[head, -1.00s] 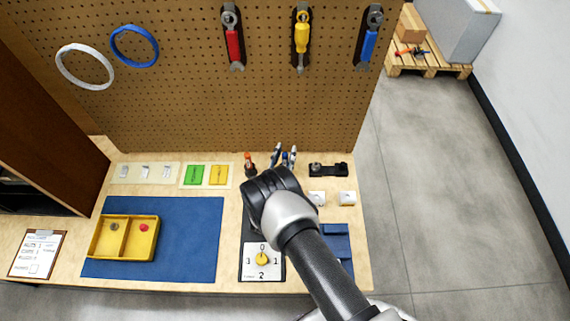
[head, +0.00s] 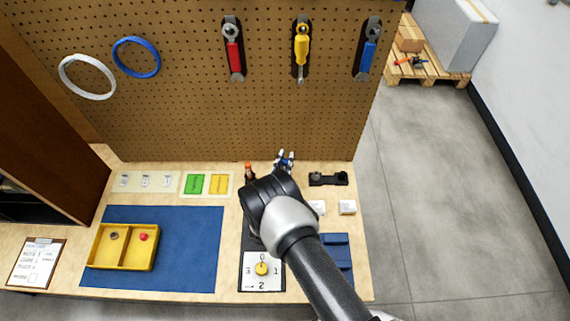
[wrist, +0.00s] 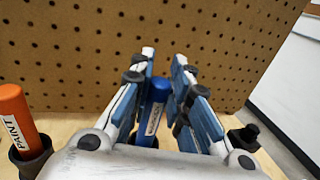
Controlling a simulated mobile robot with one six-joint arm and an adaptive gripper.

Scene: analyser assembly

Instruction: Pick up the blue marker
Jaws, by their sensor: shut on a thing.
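The blue marker (wrist: 156,108) stands upright between the two fingers of my gripper (wrist: 162,95) in the wrist view, with its cap end up. My gripper is shut on it. In the head view my gripper (head: 284,160) is at the back of the bench, close to the pegboard, and my wrist partly covers this area. The marker's lower end is hidden behind the gripper body in the wrist view. I cannot tell whether it is still in a holder.
An orange paint marker (wrist: 14,118) stands in a dark holder just left of my gripper. A black fixture (head: 328,179) lies to the right. The pegboard (head: 200,120) rises close behind. A yellow tray (head: 104,259) sits on the blue mat (head: 190,230) at left.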

